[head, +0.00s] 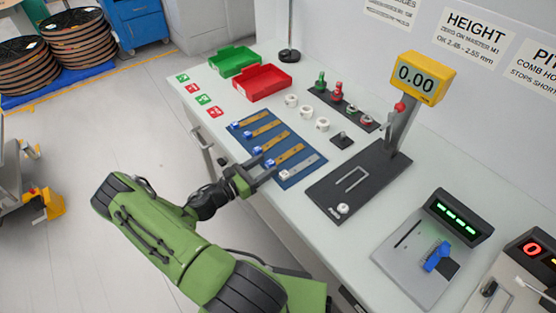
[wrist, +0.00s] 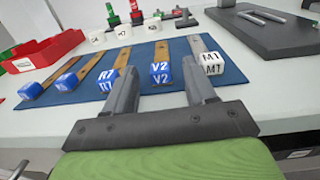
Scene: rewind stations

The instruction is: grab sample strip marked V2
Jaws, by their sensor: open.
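The strip marked V2 (wrist: 172,52) is brass-coloured with a blue end block (wrist: 161,75) facing me. In the head view its block (head: 269,163) is at the near-left edge of the blue mat (head: 309,181). My gripper (wrist: 161,70) is open and empty, its fingers framing the V2 block in the wrist view. In the head view my gripper (head: 254,176) is at the bench's front edge, just short of the blocks. Strip R7 (wrist: 106,78) lies to the left of V2. The white-blocked grey strip M1 (wrist: 211,64) lies to the right.
Two more blue-blocked strips (wrist: 66,82) lie further left. A red tray (head: 262,82) and a green tray (head: 235,61) stand at the back. White rings (head: 307,112) sit behind the mat. The height gauge (head: 416,78) with its black base (head: 358,182) is to the right.

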